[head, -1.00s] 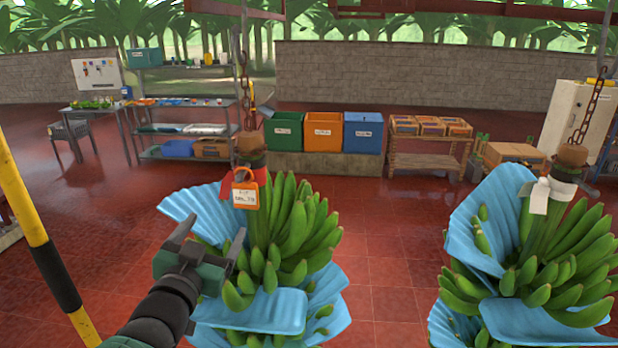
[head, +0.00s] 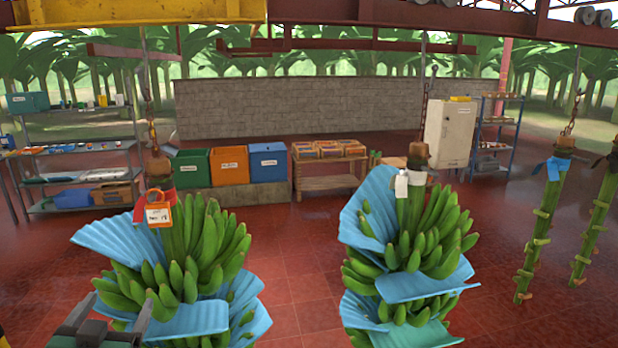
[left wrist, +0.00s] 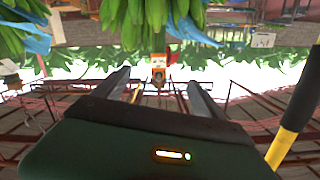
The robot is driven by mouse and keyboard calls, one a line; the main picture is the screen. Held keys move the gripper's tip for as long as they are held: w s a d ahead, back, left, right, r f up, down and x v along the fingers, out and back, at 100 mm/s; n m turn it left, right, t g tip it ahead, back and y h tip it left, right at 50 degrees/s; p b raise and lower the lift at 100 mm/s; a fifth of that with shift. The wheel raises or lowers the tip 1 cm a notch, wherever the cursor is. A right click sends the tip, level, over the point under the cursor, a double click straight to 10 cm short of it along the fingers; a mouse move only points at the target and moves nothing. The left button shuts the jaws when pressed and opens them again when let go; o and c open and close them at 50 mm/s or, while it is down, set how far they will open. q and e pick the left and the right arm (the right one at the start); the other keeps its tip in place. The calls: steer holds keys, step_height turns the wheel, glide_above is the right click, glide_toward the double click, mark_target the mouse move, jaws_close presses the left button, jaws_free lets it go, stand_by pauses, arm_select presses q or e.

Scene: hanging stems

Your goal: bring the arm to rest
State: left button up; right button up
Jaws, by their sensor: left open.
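My left gripper (head: 116,308) is at the lower left of the head view, cut by the bottom edge. It is open, with nothing seen between its fingers, in front of the left banana bunch (head: 202,240). That bunch hangs with blue sheets between its hands and an orange-and-white tag (head: 158,214) near the top. In the left wrist view the open gripper (left wrist: 158,80) points toward the tag (left wrist: 158,62), which appears beyond the fingers; I cannot tell the gap. The green bananas (left wrist: 150,15) hang at the top there. My right gripper is not in view.
A second banana bunch (head: 425,235) hangs to the right, and bare stems (head: 540,230) hang farther right. Behind are green (head: 190,168), orange (head: 229,166) and blue bins (head: 268,163), shelves and a wall. Red floor between the bunches is clear. A yellow-black pole (left wrist: 297,100) shows in the wrist view.

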arm_select(q)
steer(key=s+d+f+g+h+b, duration=0.1)
steer(key=d+f+g+b, duration=0.15)
steer(key=f, duration=0.75)
steer(key=s+d+f+g+h+b, duration=0.1)
steer(key=d+f+g, duration=0.3)
steer(key=f, duration=0.7)
steer(key=s+d+f+g+h+b, duration=0.1)
steer(key=s+d+f+g+b, duration=0.1)
steer(key=s+f, duration=0.4)
steer(key=s+d+f+g+b, duration=0.2)
steer(key=s+d+f+g, duration=0.3)
steer(key=f, duration=0.6)
steer(key=shift+s+d+f+h, duration=0.15)
steer(key=shift+s+d+h, duration=0.25)
steer(key=shift+s+d, duration=0.35)
steer(key=shift+w, duration=0.1)
steer(key=shift+c, duration=0.4)
